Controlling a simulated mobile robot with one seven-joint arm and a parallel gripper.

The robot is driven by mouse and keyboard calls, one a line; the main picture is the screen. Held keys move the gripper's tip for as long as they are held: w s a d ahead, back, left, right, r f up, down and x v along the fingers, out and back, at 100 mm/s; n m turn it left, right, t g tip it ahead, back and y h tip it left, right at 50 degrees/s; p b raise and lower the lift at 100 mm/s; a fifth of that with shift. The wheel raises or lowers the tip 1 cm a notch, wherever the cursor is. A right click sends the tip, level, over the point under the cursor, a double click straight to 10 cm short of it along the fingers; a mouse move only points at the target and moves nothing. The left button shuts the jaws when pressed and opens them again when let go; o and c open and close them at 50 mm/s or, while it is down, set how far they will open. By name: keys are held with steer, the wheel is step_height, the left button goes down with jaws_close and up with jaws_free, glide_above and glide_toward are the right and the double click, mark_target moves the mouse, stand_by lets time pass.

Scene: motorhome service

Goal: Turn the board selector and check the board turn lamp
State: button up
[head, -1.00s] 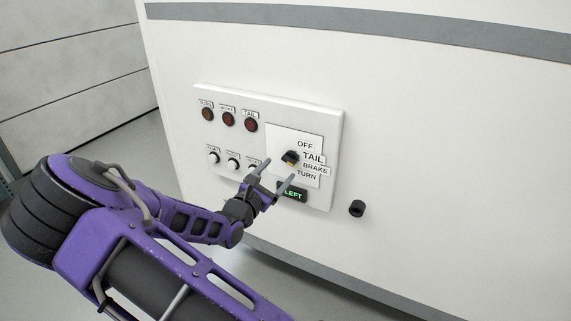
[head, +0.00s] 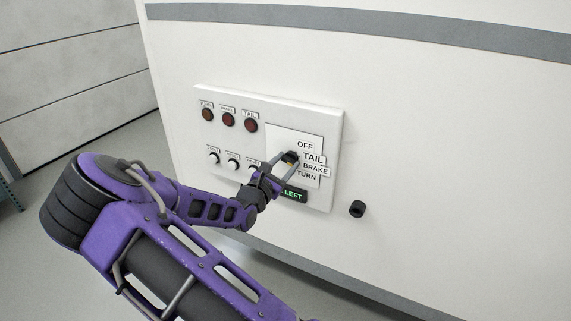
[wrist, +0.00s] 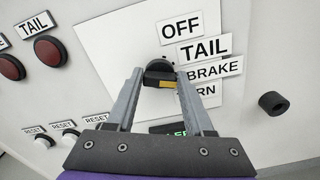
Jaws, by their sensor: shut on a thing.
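The black board selector knob (head: 291,156) sits on a white plate with the labels OFF, TAIL, BRAKE and TURN to its right. The knob also shows in the wrist view (wrist: 159,66), with a yellow mark on its lower edge. I cannot tell for sure which label it points to. My gripper (head: 284,162) is at the knob; in the wrist view its two fingers (wrist: 160,76) are shut on the knob from both sides. The board turn lamp (head: 207,114), at the left of the lamp row, is dull dark red and looks unlit.
The brake lamp (head: 228,119) and tail lamp (head: 251,125) also look dark. Several small black-and-white reset buttons (head: 233,163) sit below them. A green LEFT display (head: 294,194) is under the selector plate. A black round knob (head: 357,208) sticks out of the wall at right.

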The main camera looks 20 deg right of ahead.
jaws_close()
steer(key=shift+m, duration=0.3)
steer(key=shift+d+f+m+b, duration=0.1)
steer(key=shift+f+m+b, duration=0.05)
steer(key=shift+m+b, duration=0.8)
steer(key=m+b, duration=0.3)
steer(key=shift+s+f, duration=0.1)
steer(key=shift+f, duration=0.05)
steer(key=m+b, duration=0.2)
steer(key=shift+b, duration=0.4)
steer(key=shift+r+m, duration=0.2)
steer(key=shift+m, duration=0.15)
